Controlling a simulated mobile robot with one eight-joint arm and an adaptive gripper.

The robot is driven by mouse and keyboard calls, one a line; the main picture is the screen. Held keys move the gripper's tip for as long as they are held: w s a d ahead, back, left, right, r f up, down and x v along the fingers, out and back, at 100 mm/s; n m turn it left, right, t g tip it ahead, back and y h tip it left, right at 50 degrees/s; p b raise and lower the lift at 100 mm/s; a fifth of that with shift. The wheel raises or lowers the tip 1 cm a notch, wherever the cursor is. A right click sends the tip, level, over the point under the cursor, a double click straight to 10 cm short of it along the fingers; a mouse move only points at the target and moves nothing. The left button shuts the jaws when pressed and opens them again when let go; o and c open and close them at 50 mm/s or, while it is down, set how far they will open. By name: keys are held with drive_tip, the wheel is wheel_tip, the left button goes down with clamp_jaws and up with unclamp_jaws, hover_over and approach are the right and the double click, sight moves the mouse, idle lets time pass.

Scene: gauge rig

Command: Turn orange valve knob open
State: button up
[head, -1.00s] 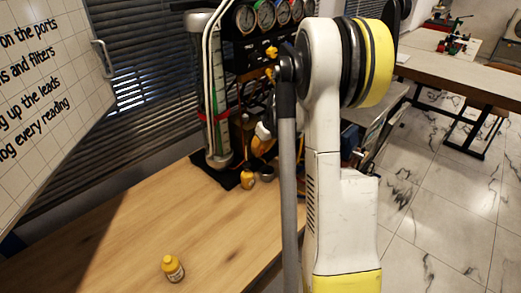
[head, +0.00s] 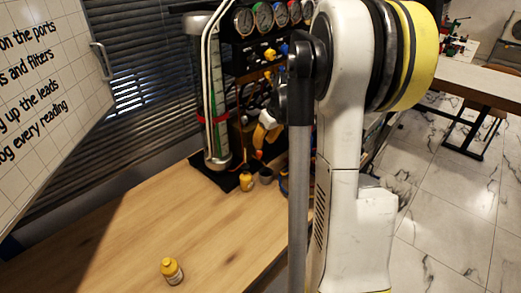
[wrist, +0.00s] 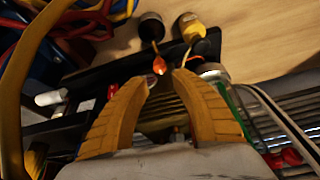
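My gripper (wrist: 162,78) shows in the wrist view with its two orange-yellow fingers apart and nothing clearly held between them. A small bright orange piece (wrist: 159,66), which may be the orange valve knob, lies just beyond the gap between the fingertips. I cannot tell whether the fingers touch it. In the head view, my gripper (head: 266,133) is at the lower front of the gauge rig (head: 245,55), partly hidden by my arm. The orange knob cannot be made out clearly there.
A yellow jar (head: 247,181) and a dark cup (head: 266,175) stand at the rig's foot. A yellow bottle (head: 172,270) stands on the wooden table (head: 130,240). A clear column (head: 212,100) with pale tubes stands left of the gauges. Coloured cables (wrist: 90,20) crowd the wrist view's upper left.

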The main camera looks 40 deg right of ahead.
drive_tip(key=v, duration=0.5)
drive_tip(key=shift+r, duration=0.1)
drive_tip(key=shift+d, duration=0.1)
drive_tip(key=s+a+r, duration=0.3)
drive_tip(key=a, duration=0.8)
drive_tip(key=s+a+r, duration=0.2)
drive_tip(key=a, duration=0.9)
drive_tip(key=s+a+f+t, duration=0.2)
drive_tip(key=s+a, duration=0.8)
drive_tip(key=a, duration=0.2)
drive_tip(key=shift+s+f+n+t, duration=0.3)
drive_tip(key=shift+n, duration=0.1)
